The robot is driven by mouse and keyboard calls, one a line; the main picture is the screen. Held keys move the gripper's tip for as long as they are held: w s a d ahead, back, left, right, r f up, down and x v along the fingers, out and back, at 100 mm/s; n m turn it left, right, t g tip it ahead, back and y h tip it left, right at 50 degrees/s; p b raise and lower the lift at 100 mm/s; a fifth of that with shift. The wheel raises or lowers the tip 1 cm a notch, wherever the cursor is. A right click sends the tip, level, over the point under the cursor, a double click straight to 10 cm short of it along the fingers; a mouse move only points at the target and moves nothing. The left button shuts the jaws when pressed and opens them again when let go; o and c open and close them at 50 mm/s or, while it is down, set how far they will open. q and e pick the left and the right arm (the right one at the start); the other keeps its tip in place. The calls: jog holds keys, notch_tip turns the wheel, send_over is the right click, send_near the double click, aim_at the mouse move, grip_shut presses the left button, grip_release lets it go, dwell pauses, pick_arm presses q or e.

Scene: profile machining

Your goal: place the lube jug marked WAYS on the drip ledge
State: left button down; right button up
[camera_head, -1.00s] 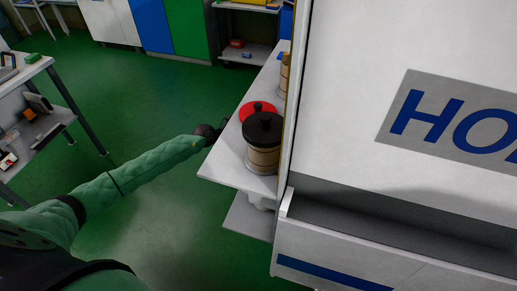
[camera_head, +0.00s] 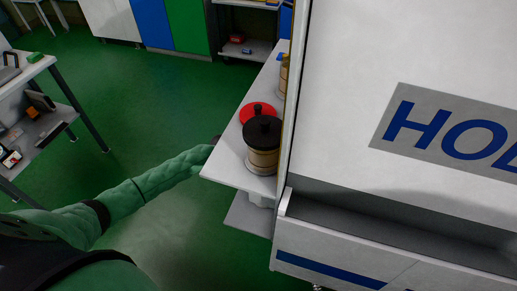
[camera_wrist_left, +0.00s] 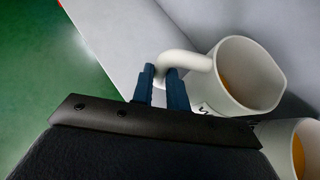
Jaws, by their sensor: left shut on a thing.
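A white jug (camera_wrist_left: 220,88) with amber liquid inside shows in the left wrist view, its mouth turned toward the camera. My left gripper (camera_wrist_left: 159,78) is shut on its handle. Only a letter or so of dark marking shows low on this jug, so I cannot read its name. A second white jug (camera_wrist_left: 303,137) with amber inside is cut off at the lower right, close to the first. In the head view my left arm reaches to the near left edge of the upper shelf, where the gripper is hidden. My right gripper is not in view.
The upper white shelf (camera_head: 226,166) carries a black-lidded container (camera_head: 262,148) and a red lid (camera_head: 257,111). A lower grey-white ledge (camera_head: 245,216) juts out beneath it. A large white machine (camera_head: 380,45) stands at the right. Green floor (camera_head: 150,100) is open at the left.

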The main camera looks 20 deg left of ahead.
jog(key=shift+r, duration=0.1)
pick_arm(q)
jog(key=c, duration=1.4)
grip_release()
jog(key=shift+f, duration=0.1)
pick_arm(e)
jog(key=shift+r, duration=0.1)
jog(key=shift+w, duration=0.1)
